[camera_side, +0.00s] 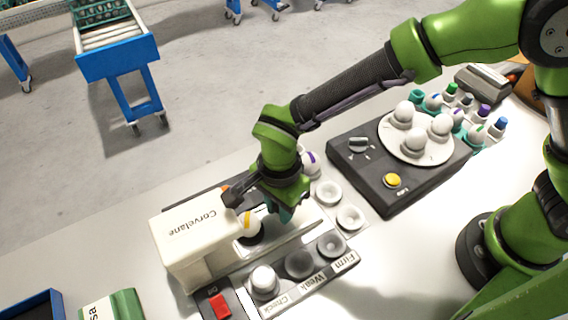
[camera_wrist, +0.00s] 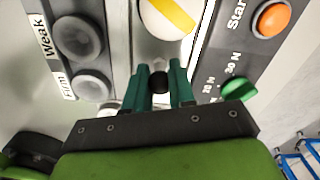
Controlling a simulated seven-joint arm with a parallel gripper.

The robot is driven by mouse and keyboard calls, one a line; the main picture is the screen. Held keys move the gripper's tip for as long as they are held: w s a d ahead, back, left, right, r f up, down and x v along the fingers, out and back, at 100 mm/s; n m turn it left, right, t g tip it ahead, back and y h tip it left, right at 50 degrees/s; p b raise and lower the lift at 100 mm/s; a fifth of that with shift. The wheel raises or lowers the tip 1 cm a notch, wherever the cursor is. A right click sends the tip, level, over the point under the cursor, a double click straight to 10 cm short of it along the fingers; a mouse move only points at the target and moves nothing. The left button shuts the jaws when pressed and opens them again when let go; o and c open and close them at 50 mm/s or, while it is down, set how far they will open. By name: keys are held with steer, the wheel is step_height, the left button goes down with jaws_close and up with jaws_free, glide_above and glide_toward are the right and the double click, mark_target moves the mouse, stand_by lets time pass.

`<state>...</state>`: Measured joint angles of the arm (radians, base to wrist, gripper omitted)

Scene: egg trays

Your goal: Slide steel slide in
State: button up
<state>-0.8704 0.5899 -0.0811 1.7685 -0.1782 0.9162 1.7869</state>
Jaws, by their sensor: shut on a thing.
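The steel slide (camera_wrist: 148,52) runs up the middle of the wrist view and carries an egg with a yellow band (camera_wrist: 170,16). A small dark knob (camera_wrist: 158,82) is at the slide's near end. My gripper (camera_wrist: 160,78) has its teal fingers closed around this knob. In the side view, my gripper (camera_side: 284,212) is low over the slide, to the right of the white Corvelane housing (camera_side: 185,236). The yellow-banded egg (camera_side: 249,226) sits in a dark seat beside the housing's opening. My gripper hides part of the slide there.
Cups marked Weak (camera_side: 298,264) and Firm (camera_side: 331,243) stand in front; a white egg (camera_side: 263,279) sits at Check. A purple-banded egg (camera_side: 310,161) is behind my gripper. A Start button (camera_wrist: 273,18) and green dial (camera_wrist: 238,91) flank the slide. A dark egg turntable unit (camera_side: 362,185) is right.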

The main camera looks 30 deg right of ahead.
mark_target(258, 218)
steer(key=shift+a, duration=2.3)
steer(key=o, duration=0.9)
steer(key=shift+c, duration=0.2)
steer(key=shift+r, duration=3)
step_height(258, 218, up, 8)
steer(key=shift+d, duration=0.1)
